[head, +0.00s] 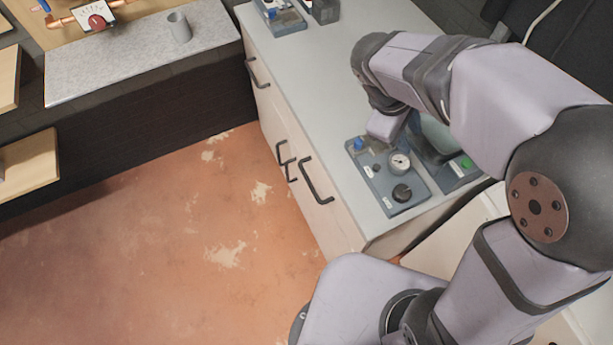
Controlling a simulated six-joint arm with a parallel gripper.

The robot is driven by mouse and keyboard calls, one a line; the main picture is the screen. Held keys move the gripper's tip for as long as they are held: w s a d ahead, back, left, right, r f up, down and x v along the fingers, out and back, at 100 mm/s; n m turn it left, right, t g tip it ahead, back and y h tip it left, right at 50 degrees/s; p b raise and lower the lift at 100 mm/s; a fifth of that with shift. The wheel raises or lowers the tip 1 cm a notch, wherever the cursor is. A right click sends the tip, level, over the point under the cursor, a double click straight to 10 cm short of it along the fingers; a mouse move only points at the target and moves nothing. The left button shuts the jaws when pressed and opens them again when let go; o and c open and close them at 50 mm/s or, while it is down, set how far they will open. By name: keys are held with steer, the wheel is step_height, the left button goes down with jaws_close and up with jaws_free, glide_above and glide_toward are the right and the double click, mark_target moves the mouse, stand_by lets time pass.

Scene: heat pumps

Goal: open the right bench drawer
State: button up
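The bench (322,75) has a pale grey top and a cream front with several dark bar handles. The nearest handle (316,181), toward the right end of the front, is on a panel that sits flush and looks shut. Another handle (282,160) is close beside it, and a third handle (256,74) is farther along. I cannot tell for sure which panels are drawers. My gripper (388,124) is over the bench top, right of the nearest handle and apart from it. My arm hides most of it, and its fingers cannot be made out.
A grey-blue panel (402,205) with a gauge and knobs lies on the bench top below my gripper, with another unit (464,168) beside it. More devices (281,17) stand at the far end. The orange floor (170,245) before the bench is clear.

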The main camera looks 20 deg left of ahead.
steer(key=w+a+r+n+t, duration=0.2)
steer(key=a+r+n, duration=0.1)
steer(key=a, duration=0.2)
steer(key=w+a+r+n+t, duration=0.2)
steer(key=a+n, duration=0.1)
steer(key=a, duration=0.3)
steer(key=m+g+y+b, duration=0.1)
steer(key=m+g+b, duration=0.2)
steer(key=m, duration=0.1)
glide_above(308, 180)
steer(key=w+d, duration=0.3)
steer(key=w, duration=0.1)
steer(key=f, duration=1)
steer(key=shift+s+d+f, duration=0.1)
steer(key=shift+s+f, duration=0.1)
steer(key=shift+f, duration=0.2)
steer(key=s+a+f+m+g+y+b, duration=0.1)
steer(key=s+a+f+m, duration=0.1)
steer(key=f, duration=0.3)
steer(key=s+a+f+m+g+b, duration=0.1)
steer(key=s+a+f+m, duration=0.1)
steer(key=f+m, duration=0.3)
steer(key=shift+s+a+f+m+g+y, duration=0.3)
steer(key=shift+s+f+y, duration=0.1)
steer(key=shift+s+f, duration=0.1)
